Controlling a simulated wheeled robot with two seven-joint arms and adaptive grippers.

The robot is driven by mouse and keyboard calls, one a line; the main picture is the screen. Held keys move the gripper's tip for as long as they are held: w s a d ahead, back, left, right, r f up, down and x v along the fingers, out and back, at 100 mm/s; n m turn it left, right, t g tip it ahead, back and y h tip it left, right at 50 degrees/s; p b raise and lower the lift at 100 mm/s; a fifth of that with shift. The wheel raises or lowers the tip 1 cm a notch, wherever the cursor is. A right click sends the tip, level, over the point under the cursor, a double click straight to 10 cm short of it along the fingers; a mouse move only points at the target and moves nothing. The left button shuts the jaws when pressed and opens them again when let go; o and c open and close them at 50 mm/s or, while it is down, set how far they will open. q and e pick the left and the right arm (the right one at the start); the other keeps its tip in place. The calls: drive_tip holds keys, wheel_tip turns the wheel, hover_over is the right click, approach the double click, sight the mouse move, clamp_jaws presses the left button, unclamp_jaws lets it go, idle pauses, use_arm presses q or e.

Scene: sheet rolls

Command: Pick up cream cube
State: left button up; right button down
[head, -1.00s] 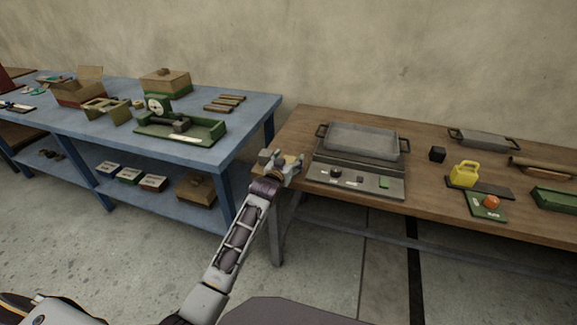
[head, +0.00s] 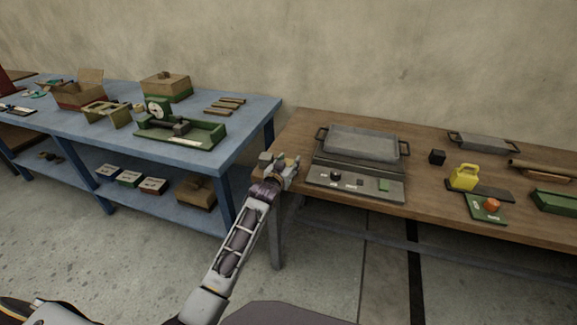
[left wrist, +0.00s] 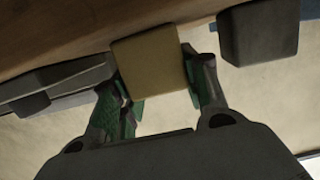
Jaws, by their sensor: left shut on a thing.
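The cream cube (left wrist: 150,60) sits between the two fingers of my left gripper (left wrist: 158,80) in the left wrist view. The fingers press on its two sides, and the gripper is shut on it. In the head view my left gripper (head: 281,164) is at the left end of the wooden table (head: 300,125), and it largely hides the cube there. I cannot tell whether the cube touches the tabletop. My right gripper is not in view.
A dark grey block (left wrist: 258,32) is close to the right finger in the wrist view. Right of the gripper are a grey appliance (head: 325,178) with a tray (head: 360,142), a black cube (head: 437,157) and a yellow weight (head: 463,178). A blue table (head: 250,110) stands left.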

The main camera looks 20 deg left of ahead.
sight(288, 162)
use_arm(q)
drive_tip(key=shift+r, duration=0.15)
